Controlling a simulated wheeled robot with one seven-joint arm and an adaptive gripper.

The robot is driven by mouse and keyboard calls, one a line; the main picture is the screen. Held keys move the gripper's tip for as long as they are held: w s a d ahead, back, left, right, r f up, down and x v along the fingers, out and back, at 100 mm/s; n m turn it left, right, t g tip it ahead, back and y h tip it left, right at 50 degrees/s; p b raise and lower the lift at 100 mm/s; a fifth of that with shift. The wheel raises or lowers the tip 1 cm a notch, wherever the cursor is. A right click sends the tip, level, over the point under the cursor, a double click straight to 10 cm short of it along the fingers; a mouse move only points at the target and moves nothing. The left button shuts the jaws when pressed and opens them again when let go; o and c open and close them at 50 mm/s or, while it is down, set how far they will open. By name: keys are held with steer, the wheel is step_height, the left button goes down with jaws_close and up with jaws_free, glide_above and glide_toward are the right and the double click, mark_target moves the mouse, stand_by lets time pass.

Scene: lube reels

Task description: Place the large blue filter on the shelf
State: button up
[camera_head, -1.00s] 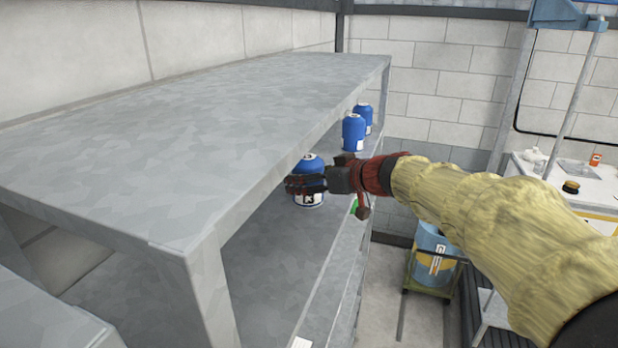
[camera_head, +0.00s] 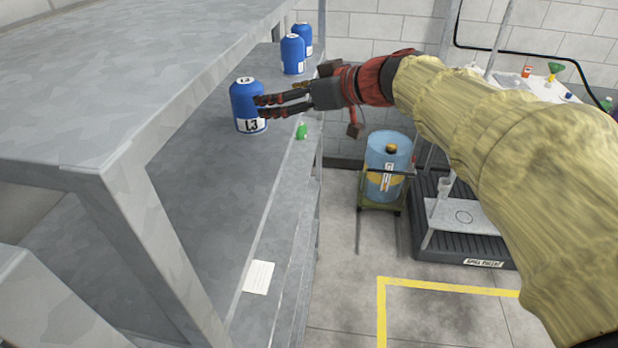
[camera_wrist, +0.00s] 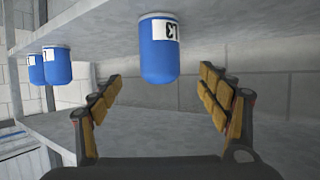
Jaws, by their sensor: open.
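The large blue filter (camera_head: 246,104), with a white label reading L3, stands upright on the grey lower shelf (camera_head: 205,165). It also shows in the wrist view (camera_wrist: 159,52), where the picture is upside down, beyond and between the two fingers. My gripper (camera_head: 262,107) is open at the right side of the filter, its fingertips close to it in the head view. In the wrist view my gripper (camera_wrist: 165,105) is spread wide with nothing between the finger pads. Whether a fingertip touches the filter cannot be told.
Two more blue filters (camera_head: 292,54) (camera_head: 303,40) stand farther back on the shelf. The upper shelf (camera_head: 120,80) overhangs at left.

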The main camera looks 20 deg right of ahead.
steer(key=d+r+m+t+h, duration=0.3)
steer(key=r+t+h, duration=0.2)
steer(key=r, duration=0.1)
steer(key=s+d+f+m+g+h, duration=0.3)
steer(key=s+d+f+m+h, duration=0.15)
steer(key=s, duration=0.25)
steer(key=s+a+f+n+g+y, duration=0.1)
steer(key=s+a+f+g, duration=0.3)
steer(key=s+f, duration=0.6)
steer(key=s+a+f+n+g+y, duration=0.1)
steer(key=s+a+f+g, duration=0.3)
steer(key=s+f, duration=0.6)
step_height(320, 180, down, 3)
steer(key=a+y, duration=0.1)
steer(key=a, duration=0.1)
steer(key=shift+s+a+r, duration=0.2)
steer(key=shift+s+a, duration=0.15)
steer(key=shift+s, duration=0.05)
steer(key=shift+y, duration=0.25)
